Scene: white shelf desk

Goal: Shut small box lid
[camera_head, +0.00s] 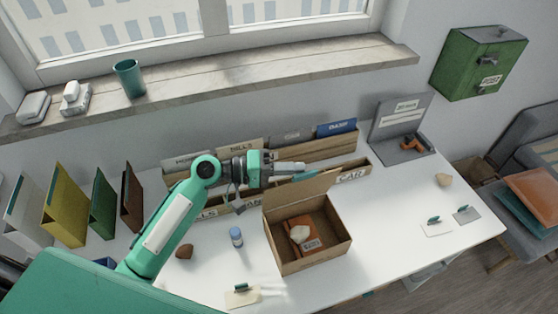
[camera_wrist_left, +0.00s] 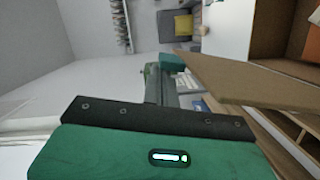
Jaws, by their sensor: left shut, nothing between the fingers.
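The small brown box (camera_head: 330,250) stands open on the white desk in the head view. Its lid (camera_head: 298,197) is raised along the far side. Inside lie an orange-red item (camera_head: 310,243) with a label and a pale lump (camera_head: 299,232). My left gripper (camera_head: 306,174) is shut and empty, just above and behind the lid's upper edge. In the left wrist view the shut fingers (camera_wrist_left: 172,65) point away beside the lid (camera_wrist_left: 240,82), with the box's open inside (camera_wrist_left: 283,25) beyond; I cannot tell whether they touch the lid. My right gripper is out of view.
Wooden file trays (camera_head: 342,146) stand close behind the box. A blue-capped bottle (camera_head: 236,237) and a brown lump (camera_head: 184,251) lie to its left. A grey open case (camera_head: 386,142) stands at the back right. The desk right of the box is mostly clear.

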